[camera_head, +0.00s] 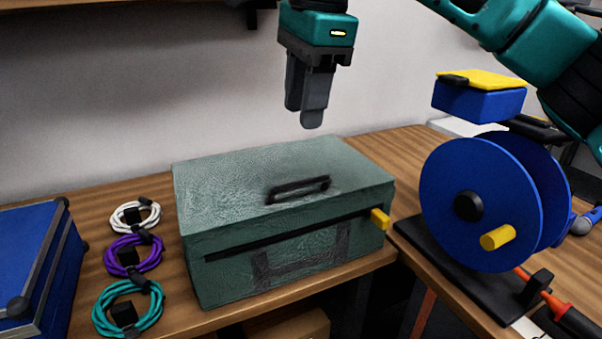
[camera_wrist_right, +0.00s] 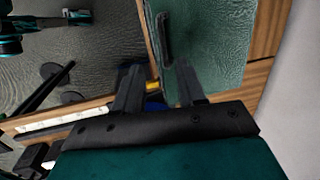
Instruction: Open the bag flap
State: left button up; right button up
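The grey-green bag (camera_head: 255,190) stands on the wooden table in the middle of the head view. Its flat top flap (camera_head: 230,180) is closed and bears a black handle (camera_head: 298,190). A dark strip runs along the front to a yellow tab (camera_head: 380,219) at the right end. My right gripper (camera_head: 303,112) hangs above the back of the bag, pointing down, apart from it. In the right wrist view its fingers (camera_wrist_right: 158,78) are spread with nothing between them; the bag top (camera_wrist_right: 215,45) and yellow tab (camera_wrist_right: 153,86) show beyond. My left gripper is not in view.
White (camera_head: 135,216), purple (camera_head: 133,255) and teal (camera_head: 128,308) cable coils lie left of the bag, beside a blue case (camera_head: 35,255). A blue cable reel (camera_head: 470,205) stands at the right, with a blue box with a yellow top (camera_head: 480,98) behind it.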

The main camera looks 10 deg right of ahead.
aim_at(303, 180)
jog(key=shift+h, duration=0.3)
jog(key=w+f, duration=0.1)
jog(key=f, duration=0.3)
jog(key=f+b, duration=0.1)
jog(key=f, duration=0.2)
jog(key=w+f+b, duration=0.1)
jog(key=f, duration=0.3)
jog(key=shift+w+d+f, duration=0.15)
jog(key=shift+w+f, duration=0.15)
jog(key=shift+f, duration=0.05)
grip_shut()
